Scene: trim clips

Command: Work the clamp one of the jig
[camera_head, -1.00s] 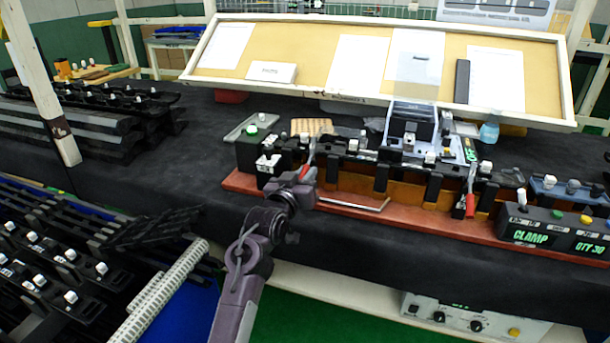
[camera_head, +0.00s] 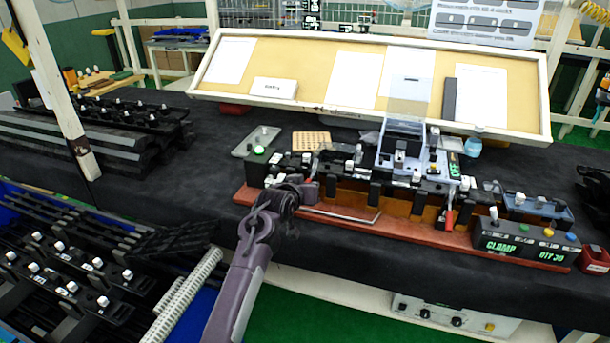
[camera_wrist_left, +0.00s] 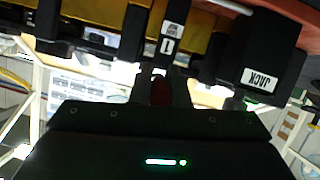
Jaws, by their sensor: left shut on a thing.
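The jig, on a reddish-brown base (camera_head: 400,232), stands on the black-covered bench with a row of black blocks along it. My left gripper (camera_head: 310,188) is at the jig's left part and hides the handle of clamp one in the head view. In the left wrist view, the dark red handle (camera_wrist_left: 161,90) sits between the gripper's fingers, below a black part labelled 1 (camera_wrist_left: 168,46). The gripper is shut on this handle. A second clamp's red handle (camera_head: 449,218) hangs low at the jig's right part. My right gripper is not in view.
A display box (camera_head: 520,246) reading CLAMP and QTY 30 stands at the jig's right end. A thin metal bar (camera_head: 345,217) lies along the jig's front. A framed board (camera_head: 380,75) leans behind. In the wrist view, a block labelled JACK (camera_wrist_left: 262,80) is close by.

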